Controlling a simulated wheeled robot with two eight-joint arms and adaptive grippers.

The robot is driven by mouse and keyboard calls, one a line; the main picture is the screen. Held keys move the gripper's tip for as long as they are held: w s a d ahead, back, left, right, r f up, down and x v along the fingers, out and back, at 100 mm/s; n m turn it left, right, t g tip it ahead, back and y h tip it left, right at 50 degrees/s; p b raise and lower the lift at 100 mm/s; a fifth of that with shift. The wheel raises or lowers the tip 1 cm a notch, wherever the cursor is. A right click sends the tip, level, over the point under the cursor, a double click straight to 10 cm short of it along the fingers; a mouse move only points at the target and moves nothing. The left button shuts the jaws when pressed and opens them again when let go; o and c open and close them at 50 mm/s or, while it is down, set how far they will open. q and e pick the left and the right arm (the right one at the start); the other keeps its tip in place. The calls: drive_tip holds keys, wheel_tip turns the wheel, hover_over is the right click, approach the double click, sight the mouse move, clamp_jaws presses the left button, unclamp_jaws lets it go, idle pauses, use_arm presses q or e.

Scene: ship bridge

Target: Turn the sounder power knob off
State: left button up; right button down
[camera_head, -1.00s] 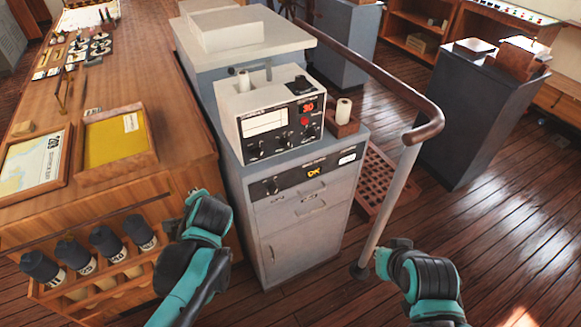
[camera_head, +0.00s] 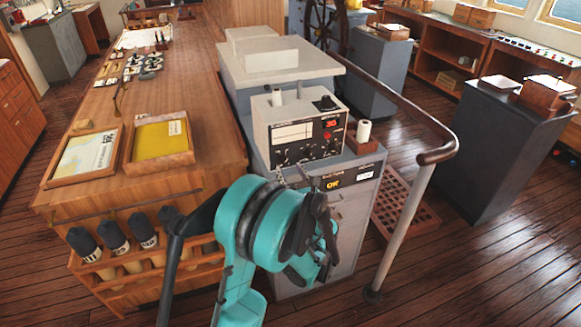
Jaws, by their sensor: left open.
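The sounder (camera_head: 262,133) is a white box with a black front panel on the grey cabinet. Its panel carries a pale display window (camera_head: 291,132), a red "30" readout and several dark knobs. I cannot tell which knob is the power knob. My left gripper (camera_head: 291,176) is open and empty, just in front of the cabinet and below the sounder's lower knobs. It looks apart from the panel. My teal and black wrist hides much of the cabinet front. My right gripper is out of view.
A handrail (camera_head: 402,215) stands right of the cabinet. The wooden chart table (camera_head: 185,95) with bottles in a rack is at left.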

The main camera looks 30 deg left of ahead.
sight(286, 162)
use_arm(q)
drive_tip(key=x, duration=0.4)
drive_tip(key=shift+w+a+b, duration=0.1)
drive_tip(key=shift+b, duration=0.2)
clamp_jaws()
drive_tip(key=n+b, duration=0.1)
drive_tip(key=n, duration=0.4)
drive_tip(key=shift+n, duration=0.3)
drive_tip(key=n+b, duration=0.1)
drive_tip(key=n, duration=0.5)
drive_tip(key=shift+b, duration=0.3)
drive_tip(key=shift+n, duration=0.4)
